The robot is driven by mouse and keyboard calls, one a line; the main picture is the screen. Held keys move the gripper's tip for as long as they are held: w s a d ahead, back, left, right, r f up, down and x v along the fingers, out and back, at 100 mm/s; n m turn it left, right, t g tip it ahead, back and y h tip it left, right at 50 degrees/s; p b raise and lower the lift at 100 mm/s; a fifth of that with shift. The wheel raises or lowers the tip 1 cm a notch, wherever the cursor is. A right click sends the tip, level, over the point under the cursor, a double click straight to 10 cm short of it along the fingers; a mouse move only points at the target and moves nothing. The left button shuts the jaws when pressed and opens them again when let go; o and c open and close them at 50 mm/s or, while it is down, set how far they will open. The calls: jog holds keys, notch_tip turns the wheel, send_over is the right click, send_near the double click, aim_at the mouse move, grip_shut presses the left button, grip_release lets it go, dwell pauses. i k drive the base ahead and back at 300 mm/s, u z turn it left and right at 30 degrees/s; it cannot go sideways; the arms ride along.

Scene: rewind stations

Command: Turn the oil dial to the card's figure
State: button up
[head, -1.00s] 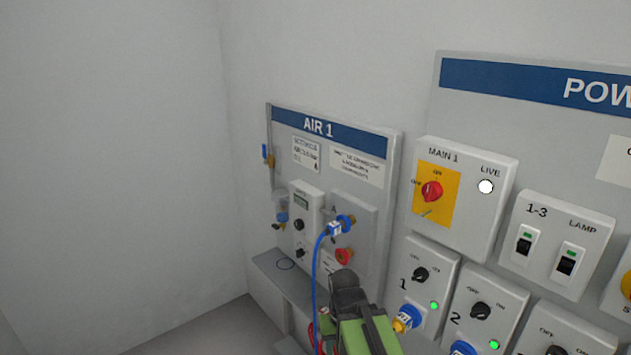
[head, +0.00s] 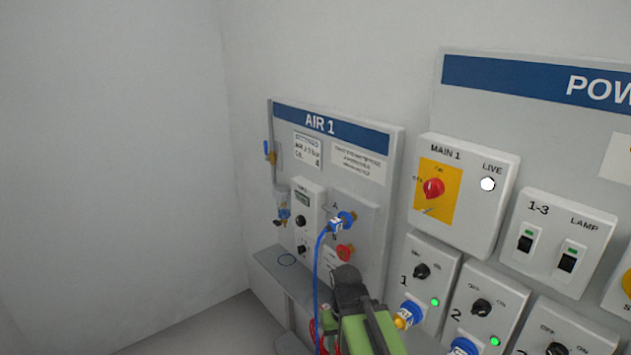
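The settings card (head: 307,151) is on the upper left of the AIR 1 board (head: 395,165). Its small print is blurred; the bottom line seems to read OIL with a figure like 4, but I cannot be sure. A white unit below it has a small display (head: 303,199), an upper black knob (head: 300,221) and a lower black knob (head: 302,249). I cannot tell which is the oil dial, and the knob pointers are too small to read. My green and dark arm is at the bottom, right of and below the unit. No gripper fingers show.
A blue hose (head: 317,270) hangs from a blue coupling (head: 346,218), with a red knob (head: 345,252) below. A grey ledge (head: 265,262) runs under the board. The power panel (head: 470,110) stands to the right. The bare wall at left is clear.

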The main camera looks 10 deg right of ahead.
aim_at(301, 250)
jog(key=k, duration=1.35)
jog(key=u, duration=0.25)
jog(key=i, duration=1.2)
jog(key=u, duration=0.8)
jog(key=i, duration=0.8)
jog(key=u, duration=0.1)
